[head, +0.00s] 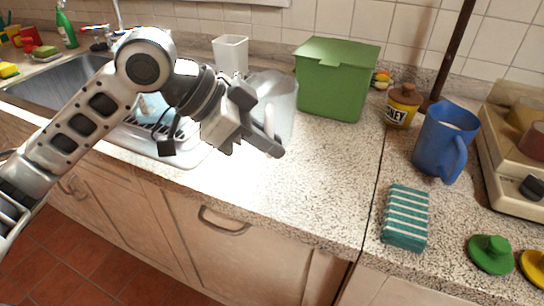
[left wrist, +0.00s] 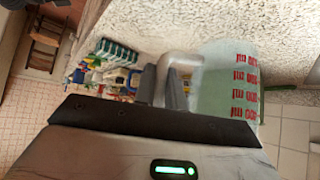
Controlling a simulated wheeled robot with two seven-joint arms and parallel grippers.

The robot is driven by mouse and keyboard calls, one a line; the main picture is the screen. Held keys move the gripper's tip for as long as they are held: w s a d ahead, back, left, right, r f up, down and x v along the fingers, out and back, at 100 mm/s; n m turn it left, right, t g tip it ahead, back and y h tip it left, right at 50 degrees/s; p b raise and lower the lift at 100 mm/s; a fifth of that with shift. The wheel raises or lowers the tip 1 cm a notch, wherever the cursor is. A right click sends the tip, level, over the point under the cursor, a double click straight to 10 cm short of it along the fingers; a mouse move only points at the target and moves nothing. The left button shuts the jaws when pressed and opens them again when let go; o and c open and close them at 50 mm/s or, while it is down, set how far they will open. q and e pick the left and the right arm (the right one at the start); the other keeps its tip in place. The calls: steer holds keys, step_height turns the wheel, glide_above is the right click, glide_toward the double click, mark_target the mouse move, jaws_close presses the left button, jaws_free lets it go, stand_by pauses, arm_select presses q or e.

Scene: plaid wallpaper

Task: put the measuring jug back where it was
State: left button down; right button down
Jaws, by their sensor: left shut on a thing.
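The measuring jug (head: 284,90) is clear and translucent, upright over the counter behind my left gripper in the head view. In the left wrist view the jug (left wrist: 228,75) has red marks on its side. My left gripper (head: 268,142) is shut on the jug, at its near side; the fingers also show in the left wrist view (left wrist: 165,88). The gripper hides part of the jug and its base, so I cannot tell whether it touches the counter. My right gripper is not in view.
A green lidded bin (head: 337,80) stands just right of the jug, and a white container (head: 231,55) behind it. A honey jar (head: 402,106), blue pitcher (head: 436,135), striped cloth (head: 405,217) and scale (head: 512,145) are farther right. The front middle counter (head: 310,190) is clear.

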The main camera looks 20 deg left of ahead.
mark_target(271, 158)
arm_select(q)
steer(key=shift+w+d+f, duration=0.1)
steer(key=shift+w+f, duration=0.05)
steer(key=shift+f, duration=0.1)
steer(key=shift+w+d+f+b, duration=0.1)
steer(key=shift+f+b, duration=0.05)
steer(key=shift+f, duration=0.75)
steer(key=shift+w+d+f+b, duration=0.1)
steer(key=shift+f+b, duration=0.05)
steer(key=shift+f, duration=0.75)
steer(key=c, duration=1.5)
jaws_free()
steer(key=shift+f, duration=0.15)
steer(key=shift+o, duration=0.2)
steer(key=shift+a+r, duration=0.1)
steer(key=shift+r, duration=0.1)
steer(key=v, duration=1.2)
